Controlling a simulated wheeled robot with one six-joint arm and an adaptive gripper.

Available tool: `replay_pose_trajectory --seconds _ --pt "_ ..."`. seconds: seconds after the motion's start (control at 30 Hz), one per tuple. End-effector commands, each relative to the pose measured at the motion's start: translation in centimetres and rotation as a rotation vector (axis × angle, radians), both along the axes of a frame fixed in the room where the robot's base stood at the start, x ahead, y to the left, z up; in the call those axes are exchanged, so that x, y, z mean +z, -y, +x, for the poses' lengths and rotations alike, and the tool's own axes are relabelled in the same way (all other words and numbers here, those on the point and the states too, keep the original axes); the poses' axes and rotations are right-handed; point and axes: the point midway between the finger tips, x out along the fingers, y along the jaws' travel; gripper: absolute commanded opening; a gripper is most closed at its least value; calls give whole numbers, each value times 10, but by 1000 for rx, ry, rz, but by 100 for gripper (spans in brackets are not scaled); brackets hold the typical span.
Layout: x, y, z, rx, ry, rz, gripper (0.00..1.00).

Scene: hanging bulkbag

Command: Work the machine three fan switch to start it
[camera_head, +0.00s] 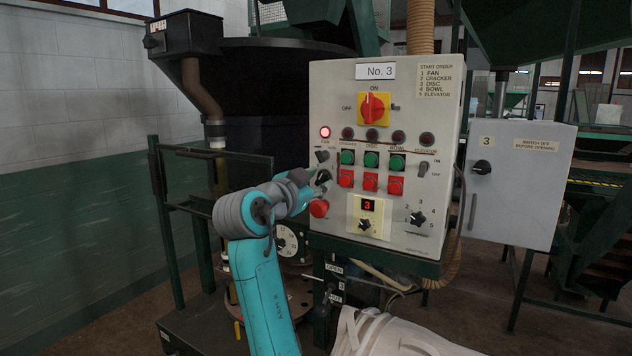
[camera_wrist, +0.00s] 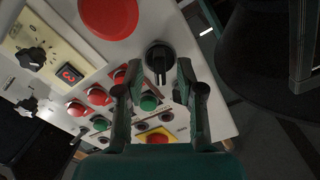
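The machine three control panel (camera_head: 400,75) is marked No. 3. Its FAN column runs down the left edge, with a lit red lamp (camera_head: 325,132) at the top. Below the lamp is a small dark switch (camera_head: 322,156), and below that a black knob (camera_head: 323,177). In the wrist view a black knob (camera_wrist: 160,56) with a pale pointer line stands just beyond my fingertips. My gripper (camera_wrist: 159,70) is open, one finger on each side of the knob's line. I cannot tell whether either finger touches it. My gripper (camera_head: 307,180) reaches the panel's left edge in the head view.
A large red stop button (camera_head: 319,208) sits just below the knob. Green buttons (camera_head: 371,159) and red buttons (camera_head: 370,182) lie to the right. The red-and-yellow main switch (camera_head: 374,107) is higher up. A dark rail (camera_head: 215,155) and drum (camera_head: 265,120) stand left of the panel.

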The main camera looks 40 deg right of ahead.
Motion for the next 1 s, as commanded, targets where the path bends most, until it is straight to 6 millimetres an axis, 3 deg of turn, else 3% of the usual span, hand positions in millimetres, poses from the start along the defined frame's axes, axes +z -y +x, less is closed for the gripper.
replay_pose_trajectory --seconds 0.27,0.8,1.0 --pt "0 -5 -2 1 0 0 38" --pt "0 -94 -33 4 0 0 38" --pt "0 -110 -39 2 0 0 38"
